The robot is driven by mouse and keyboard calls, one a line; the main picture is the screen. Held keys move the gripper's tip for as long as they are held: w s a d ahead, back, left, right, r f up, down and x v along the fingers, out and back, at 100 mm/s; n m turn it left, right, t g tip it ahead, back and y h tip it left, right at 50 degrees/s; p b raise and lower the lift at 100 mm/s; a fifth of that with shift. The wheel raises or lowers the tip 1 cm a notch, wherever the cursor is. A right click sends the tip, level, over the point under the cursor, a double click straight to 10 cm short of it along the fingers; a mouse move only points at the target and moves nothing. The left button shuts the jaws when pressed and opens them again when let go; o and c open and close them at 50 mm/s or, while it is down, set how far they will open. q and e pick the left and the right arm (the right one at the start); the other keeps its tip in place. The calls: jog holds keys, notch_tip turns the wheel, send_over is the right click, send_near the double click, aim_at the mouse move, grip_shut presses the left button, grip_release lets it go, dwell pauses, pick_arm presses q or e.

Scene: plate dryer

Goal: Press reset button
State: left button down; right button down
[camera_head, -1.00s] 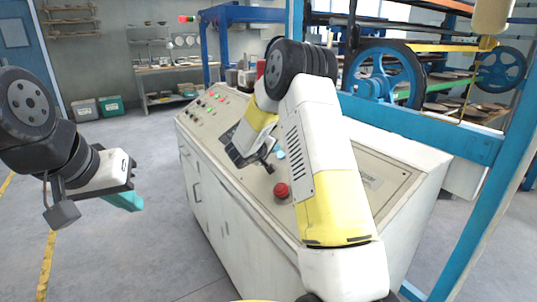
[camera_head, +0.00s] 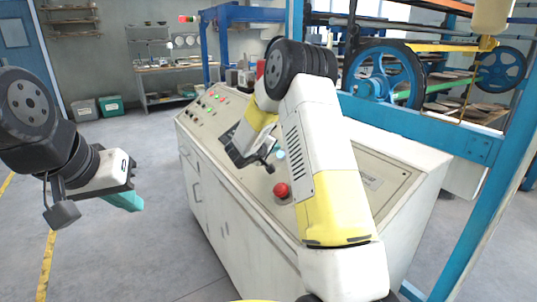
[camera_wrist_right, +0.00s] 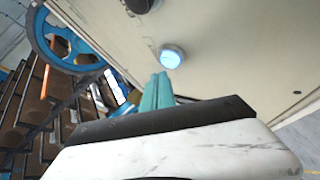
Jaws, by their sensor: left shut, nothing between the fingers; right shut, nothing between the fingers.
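A round, lit blue button (camera_wrist_right: 171,56) with a pale metal rim sits on the cream panel in the right wrist view. It shows as a small light-blue spot (camera_head: 280,155) beside my right arm in the head view. I see no readable label on it. My right gripper (camera_wrist_right: 159,76) has its teal fingers shut and empty. In the right wrist view their tips lie just below the button; a gap shows, and I cannot tell its depth. In the head view these fingertips are not clear. My left gripper (camera_head: 127,201) is shut and empty, out left over the floor.
The white control cabinet (camera_head: 218,210) has a sloped panel. A red mushroom button (camera_head: 281,190) stands near the blue one, and several small coloured buttons sit further back. A blue frame post (camera_head: 480,225) and a blue wheel (camera_head: 383,75) are at right.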

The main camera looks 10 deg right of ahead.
jog(key=shift+f, duration=0.1)
jog(key=shift+d+f, duration=0.25)
jog(key=shift+w+d+f, duration=0.1)
jog(key=shift+d+f, duration=0.1)
jog(key=shift+f, duration=0.2)
dwell(0.9)
jog(key=shift+r, duration=0.1)
jog(key=shift+a+r, duration=0.4)
jog(key=shift+r, duration=0.25)
jog(key=shift+r, duration=0.1)
jog(key=a+r, duration=0.1)
jog(key=r, duration=0.1)
jog(key=s+a+r, duration=0.1)
jog(key=r, duration=0.1)
jog(key=shift+a, duration=0.2)
jog(key=shift+r, duration=0.1)
dwell(0.5)
